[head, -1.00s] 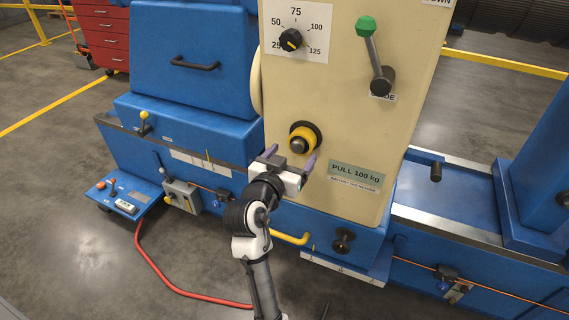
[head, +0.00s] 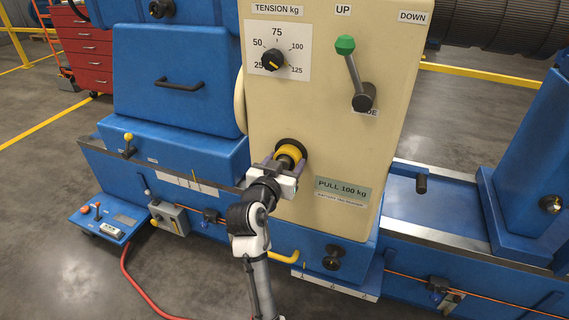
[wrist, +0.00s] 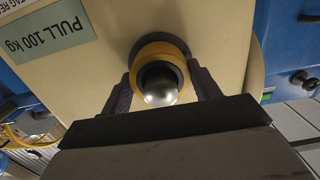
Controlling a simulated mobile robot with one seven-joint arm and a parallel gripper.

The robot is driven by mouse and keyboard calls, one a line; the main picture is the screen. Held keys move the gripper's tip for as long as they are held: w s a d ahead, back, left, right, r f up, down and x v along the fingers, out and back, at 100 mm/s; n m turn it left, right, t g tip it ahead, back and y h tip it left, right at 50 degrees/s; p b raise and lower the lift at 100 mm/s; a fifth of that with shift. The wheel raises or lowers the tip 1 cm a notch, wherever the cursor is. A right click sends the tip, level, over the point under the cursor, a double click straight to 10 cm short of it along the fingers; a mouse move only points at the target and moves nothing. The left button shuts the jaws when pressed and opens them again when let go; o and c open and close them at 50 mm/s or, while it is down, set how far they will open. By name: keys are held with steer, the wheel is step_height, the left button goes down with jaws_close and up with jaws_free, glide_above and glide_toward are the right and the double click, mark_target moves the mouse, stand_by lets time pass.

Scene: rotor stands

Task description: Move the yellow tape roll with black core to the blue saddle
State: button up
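The yellow tape roll with black core (head: 291,152) sits around a peg on the front of the cream panel (head: 335,110), with a dark flange behind it. In the wrist view the yellow ring (wrist: 160,50) surrounds a dark centre with a round shiny metal end. My gripper (head: 280,166) is at the roll; in the wrist view its two fingers (wrist: 160,88) stand apart, one on each side of the ring, close to its edges. I see no clear grip on it. Blue blocks stand left (head: 180,145) and right (head: 535,160) of the panel; I cannot tell which is the saddle.
Above the roll are a tension dial (head: 272,60) and a green-tipped lever (head: 354,72). A yellow handle (head: 285,258) and a black knob (head: 332,258) are below. A dark peg (head: 421,184) sticks out at right. A red hose (head: 140,285) lies on the floor.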

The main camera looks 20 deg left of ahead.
steer(key=c, duration=0.3)
steer(key=shift+c, duration=0.2)
steer(key=shift+r, duration=0.2)
steer(key=s, duration=0.8)
steer(key=shift+s+a+r, duration=0.15)
steer(key=shift+s+r, duration=0.15)
steer(key=shift+s, duration=0.05)
stand_by(0.3)
steer(key=shift+s, duration=0.1)
